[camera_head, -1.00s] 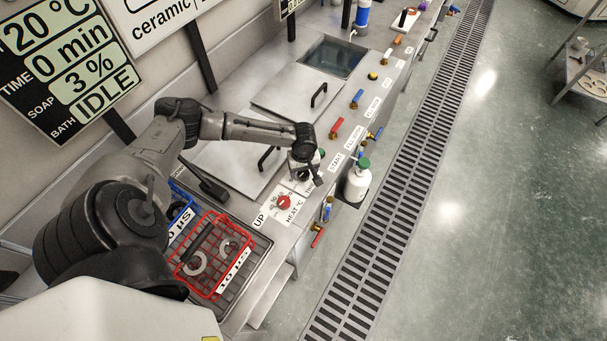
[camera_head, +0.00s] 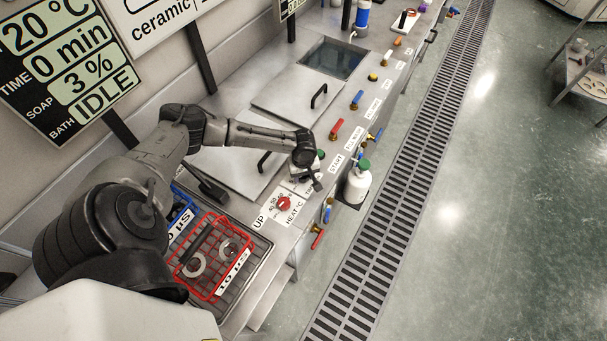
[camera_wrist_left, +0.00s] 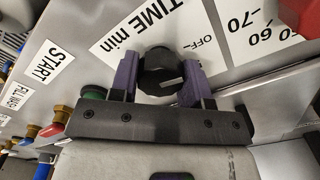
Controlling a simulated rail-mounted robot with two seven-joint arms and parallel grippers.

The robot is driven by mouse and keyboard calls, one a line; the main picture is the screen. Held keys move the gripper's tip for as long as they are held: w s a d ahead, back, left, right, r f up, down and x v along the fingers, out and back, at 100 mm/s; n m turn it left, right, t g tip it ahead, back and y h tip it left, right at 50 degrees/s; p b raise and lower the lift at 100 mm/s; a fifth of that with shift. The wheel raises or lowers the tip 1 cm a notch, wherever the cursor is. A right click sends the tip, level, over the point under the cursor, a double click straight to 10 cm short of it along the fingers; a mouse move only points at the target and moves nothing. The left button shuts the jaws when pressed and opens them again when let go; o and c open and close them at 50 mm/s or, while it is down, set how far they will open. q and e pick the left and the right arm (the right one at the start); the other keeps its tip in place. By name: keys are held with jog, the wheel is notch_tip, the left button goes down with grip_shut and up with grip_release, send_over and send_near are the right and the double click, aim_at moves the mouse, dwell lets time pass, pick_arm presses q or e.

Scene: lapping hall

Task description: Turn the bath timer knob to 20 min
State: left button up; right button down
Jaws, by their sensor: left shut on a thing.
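The black timer knob (camera_wrist_left: 160,66) sits beside the "TIME min" label (camera_wrist_left: 138,30) in the left wrist view. A pale line marks its face, and "OFF" is printed close by; the other time marks are hidden. My left gripper (camera_wrist_left: 161,80) has its purple fingers on either side of the knob, shut on it. In the head view my left gripper (camera_head: 310,178) is at the panel's front edge and covers the knob. The wall display (camera_head: 62,62) reads 20 °C, time 0 min, soap 3 %, bath IDLE. My right gripper is not in view.
The red heat knob (camera_head: 284,203) is close to my gripper. A white bottle with a green cap (camera_head: 357,184) stands at the bench's front. A red basket (camera_head: 207,290) with rings lies near my arm. Colored valves line the front edge.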

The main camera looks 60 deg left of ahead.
pick_arm(q)
jog(key=c, duration=0.3)
jog(key=shift+r+p, duration=0.2)
jog(key=shift+p, duration=0.4)
jog(key=m+p, duration=0.3)
jog(key=p, duration=0.3)
jog(key=shift+r+m, duration=0.15)
jog(key=shift+m, duration=0.15)
jog(key=m+p, duration=0.1)
jog(key=m, duration=0.1)
jog(key=shift+f+m+p, duration=0.25)
jog(key=shift+m+p, duration=0.1)
jog(key=shift+m, duration=0.05)
jog(key=m+p, duration=0.1)
jog(key=m, duration=0.2)
jog(key=shift+m, duration=0.3)
jog(key=m, duration=1)
jog(key=shift+f+m, duration=0.1)
jog(key=shift+m, duration=0.3)
jog(key=m, duration=0.3)
jog(key=shift+m+b, duration=0.35)
jog(key=shift+m, duration=0.05)
jog(key=m, duration=0.3)
jog(key=shift+b, duration=0.4)
jog(key=m, duration=0.3)
jog(key=shift+b, duration=0.35)
jog(key=shift+m, duration=0.6)
